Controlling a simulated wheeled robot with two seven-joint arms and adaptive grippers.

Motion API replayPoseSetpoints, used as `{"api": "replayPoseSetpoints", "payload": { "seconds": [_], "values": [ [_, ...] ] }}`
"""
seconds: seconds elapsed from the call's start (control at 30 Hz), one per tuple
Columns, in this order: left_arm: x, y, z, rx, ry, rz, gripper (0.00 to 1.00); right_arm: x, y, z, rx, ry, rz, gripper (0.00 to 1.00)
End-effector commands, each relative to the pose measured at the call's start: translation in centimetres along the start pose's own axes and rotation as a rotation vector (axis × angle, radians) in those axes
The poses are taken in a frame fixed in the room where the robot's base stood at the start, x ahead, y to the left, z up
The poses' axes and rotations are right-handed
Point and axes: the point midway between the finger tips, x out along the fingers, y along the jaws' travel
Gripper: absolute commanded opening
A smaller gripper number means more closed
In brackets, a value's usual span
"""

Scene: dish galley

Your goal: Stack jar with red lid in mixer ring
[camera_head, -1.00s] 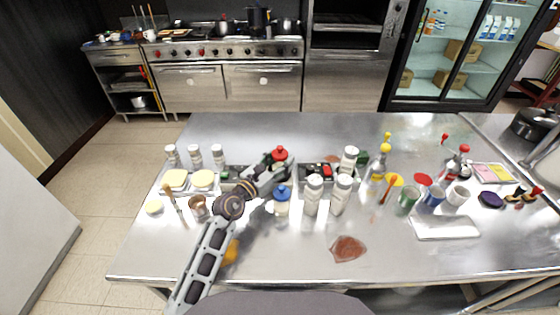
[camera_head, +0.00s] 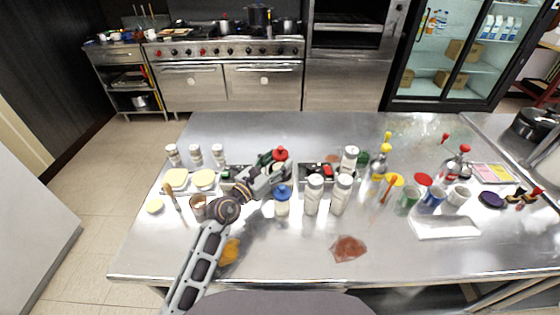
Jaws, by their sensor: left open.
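A jar with a red lid (camera_head: 280,154) stands near the middle of the metal table, in the camera_head view. Its lower part is partly hidden by my left gripper. My left gripper (camera_head: 272,170) is open and reaches in from the left, with its fingers close in front of the jar. I cannot tell whether they touch it. I cannot make out the mixer ring for certain. My right gripper is not in view.
A jar with a blue lid (camera_head: 282,199) stands just in front of my left gripper. White shakers (camera_head: 313,194) stand to its right. A dark tray (camera_head: 312,172) lies behind them. A yellow-topped bottle (camera_head: 378,169) stands further right. The table's front middle is mostly clear.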

Motion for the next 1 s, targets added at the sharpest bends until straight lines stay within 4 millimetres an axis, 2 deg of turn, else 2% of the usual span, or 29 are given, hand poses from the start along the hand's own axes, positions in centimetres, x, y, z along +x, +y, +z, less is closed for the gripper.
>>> {"api": "replayPoseSetpoints", "payload": {
  "seconds": [0.7,1.0],
  "values": [
    [-7.5,-0.1,-0.1,0.001,0.002,-0.001,0.58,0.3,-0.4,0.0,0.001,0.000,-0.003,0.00],
    [-9.7,-0.1,-0.1,0.001,0.001,-0.001,0.58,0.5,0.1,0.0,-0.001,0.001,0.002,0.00]
  ]
}}
